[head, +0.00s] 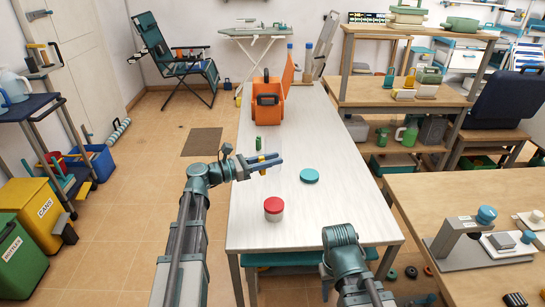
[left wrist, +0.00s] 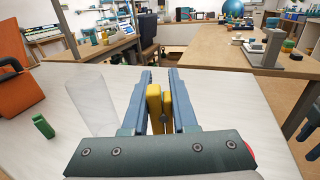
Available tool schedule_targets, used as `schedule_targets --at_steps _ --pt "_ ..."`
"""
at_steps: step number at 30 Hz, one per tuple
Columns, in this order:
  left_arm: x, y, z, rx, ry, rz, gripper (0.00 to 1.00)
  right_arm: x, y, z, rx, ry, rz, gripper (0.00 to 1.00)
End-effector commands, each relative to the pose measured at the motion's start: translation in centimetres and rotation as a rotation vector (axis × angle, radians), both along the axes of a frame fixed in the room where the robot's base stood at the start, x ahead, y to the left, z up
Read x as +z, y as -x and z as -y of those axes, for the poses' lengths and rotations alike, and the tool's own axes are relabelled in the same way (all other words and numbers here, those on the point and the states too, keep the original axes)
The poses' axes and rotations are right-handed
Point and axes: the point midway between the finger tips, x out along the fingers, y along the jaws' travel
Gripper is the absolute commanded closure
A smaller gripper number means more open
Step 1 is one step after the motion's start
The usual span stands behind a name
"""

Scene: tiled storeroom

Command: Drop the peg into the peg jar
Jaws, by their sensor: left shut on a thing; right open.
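A yellow peg (left wrist: 155,108) with two legs is held between the fingers of my left gripper (head: 272,162), which is shut on it above the white table (head: 335,222). The peg also shows in the head view (head: 262,171), partly hidden by the fingers. In the left wrist view, a pale see-through upright shape (left wrist: 92,104), perhaps a clear jar, stands left of the fingers; I cannot make it out in the head view. A white jar with a red lid (head: 273,207) stands nearer on the table, below the gripper. My right gripper is not in view.
A teal disc (head: 309,175) lies right of the left gripper. A small green block (head: 258,144) and an orange case (head: 268,104) are farther back on the table. A wooden table (head: 440,195) with a grey device (head: 470,240) stands at right.

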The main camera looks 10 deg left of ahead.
Motion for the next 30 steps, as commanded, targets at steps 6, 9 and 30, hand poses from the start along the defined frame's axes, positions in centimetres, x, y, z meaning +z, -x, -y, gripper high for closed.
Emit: schedule_targets --at_steps 6,9,30 --pt "0.3 0.0 0.0 0.000 0.000 0.000 1.00 0.3 0.0 0.0 0.000 0.000 0.000 0.50" --pt "1.1 0.0 0.0 0.000 0.000 0.000 1.00 1.1 0.0 0.0 0.000 0.000 0.000 0.50" --pt "18.5 0.0 0.0 0.000 0.000 0.000 1.00 18.5 0.0 0.0 -0.001 0.000 0.000 0.50"
